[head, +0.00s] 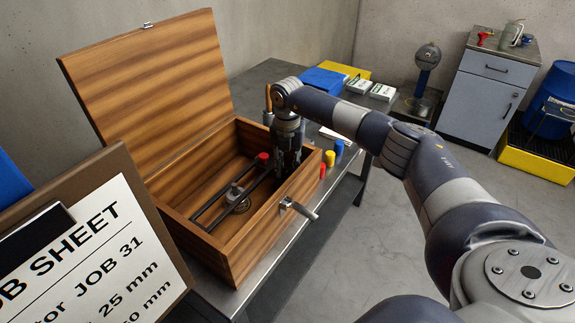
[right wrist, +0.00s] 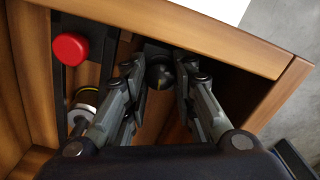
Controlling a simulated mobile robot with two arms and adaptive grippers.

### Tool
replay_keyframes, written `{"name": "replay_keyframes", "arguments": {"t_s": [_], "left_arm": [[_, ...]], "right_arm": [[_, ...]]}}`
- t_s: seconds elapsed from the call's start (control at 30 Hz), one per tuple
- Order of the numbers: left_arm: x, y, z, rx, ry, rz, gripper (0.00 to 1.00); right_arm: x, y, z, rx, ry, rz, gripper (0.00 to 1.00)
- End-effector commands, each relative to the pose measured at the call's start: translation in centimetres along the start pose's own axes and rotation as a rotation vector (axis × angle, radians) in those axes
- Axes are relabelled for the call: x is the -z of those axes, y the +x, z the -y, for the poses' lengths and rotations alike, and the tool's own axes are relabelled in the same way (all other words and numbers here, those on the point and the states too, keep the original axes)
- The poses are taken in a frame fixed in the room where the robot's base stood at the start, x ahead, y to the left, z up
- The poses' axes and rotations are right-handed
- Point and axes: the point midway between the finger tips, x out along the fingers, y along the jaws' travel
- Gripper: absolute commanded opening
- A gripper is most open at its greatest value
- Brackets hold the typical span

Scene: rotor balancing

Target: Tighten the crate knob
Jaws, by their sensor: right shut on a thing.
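The open wooden crate (head: 255,248) stands on a metal bench with its lid up. My right gripper (head: 287,168) reaches down into the crate's right end. In the right wrist view, its fingers (right wrist: 160,78) stand on both sides of a dark round knob (right wrist: 160,74), the crate knob as far as I can tell, and are shut on it. In the head view the gripper hides this knob. A separate red knob (head: 263,156) sits at the end of the rails inside the crate; it also shows in the right wrist view (right wrist: 70,48). My left gripper is not in view.
Two dark rails (head: 225,200) and a pale metal part (head: 236,190) lie inside the crate. A job sheet board (head: 160,240) fills the lower left. Red, yellow and blue pieces (head: 331,157) stand beside the crate. A grey cabinet (head: 485,95) stands at the back right.

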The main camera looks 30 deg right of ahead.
Motion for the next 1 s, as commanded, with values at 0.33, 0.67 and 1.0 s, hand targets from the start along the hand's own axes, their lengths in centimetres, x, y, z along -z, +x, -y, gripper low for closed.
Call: {"name": "replay_keyframes", "arguments": {"t_s": [0.33,0.67,1.0], "left_arm": [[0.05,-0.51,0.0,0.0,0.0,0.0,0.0],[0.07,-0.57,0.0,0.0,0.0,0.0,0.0],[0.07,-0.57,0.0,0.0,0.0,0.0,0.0]], "right_arm": [[-0.39,-0.5,-0.1,-0.009,0.165,0.01,0.01],[-0.43,-0.51,-0.1,-0.01,0.204,0.011,0.01],[-0.43,-0.51,-0.11,-0.01,0.204,0.01,0.39]]}}
